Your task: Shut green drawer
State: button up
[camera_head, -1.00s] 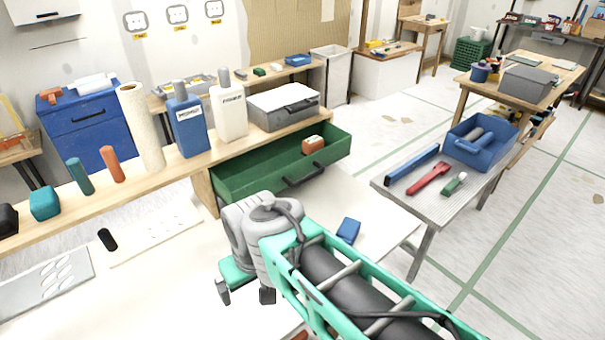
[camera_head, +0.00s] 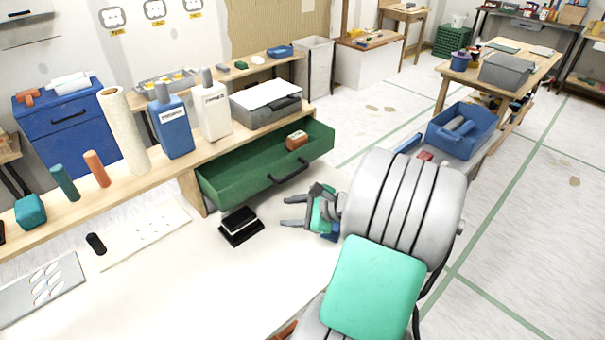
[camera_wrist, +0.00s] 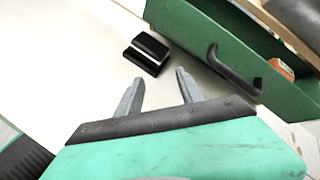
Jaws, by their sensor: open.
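The green drawer (camera_head: 240,181) stands pulled out under the wooden bench, its dark handle (camera_head: 289,172) on the front panel. An orange-brown block (camera_head: 296,140) with a pale top lies inside it. My gripper (camera_head: 283,211) is open and empty, in front of the drawer and below its handle in the picture, apart from it. In the wrist view the drawer front (camera_wrist: 215,45) and handle (camera_wrist: 232,72) are at the upper right, beyond the open fingers (camera_wrist: 157,86).
A black box-like item (camera_head: 240,226) lies on the white table (camera_head: 180,290) near the drawer, left of my gripper; it also shows in the wrist view (camera_wrist: 146,54). A blue bin (camera_head: 440,140) is on the grey side table at right. Bottles (camera_head: 172,130) stand on the bench.

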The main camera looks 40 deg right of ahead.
aim_at(296, 174)
jog(key=s+d+r+m+t+h, duration=0.1)
jog(key=d+m, duration=0.2)
jog(key=s+d+r+m+t, duration=0.1)
jog(key=s+d+m+t, duration=0.1)
jog(key=d+m, duration=0.1)
jog(key=s+d+r+m+t+h, duration=0.1)
jog(key=s+d+m+t, duration=0.1)
jog(key=d+m, duration=0.2)
jog(key=shift+s+d+r+h, duration=0.25)
jog(key=shift+d+r+h, duration=0.05)
jog(key=shift+d, duration=0.25)
jog(key=c, duration=0.5)
jog(key=shift+d+m, duration=0.15)
jog(key=shift+m, duration=0.15)
jog(key=shift+c, duration=0.4)
jog(key=p+x, duration=0.1)
jog(key=x, duration=1.3)
jog(key=shift+r, duration=0.2)
grip_shut()
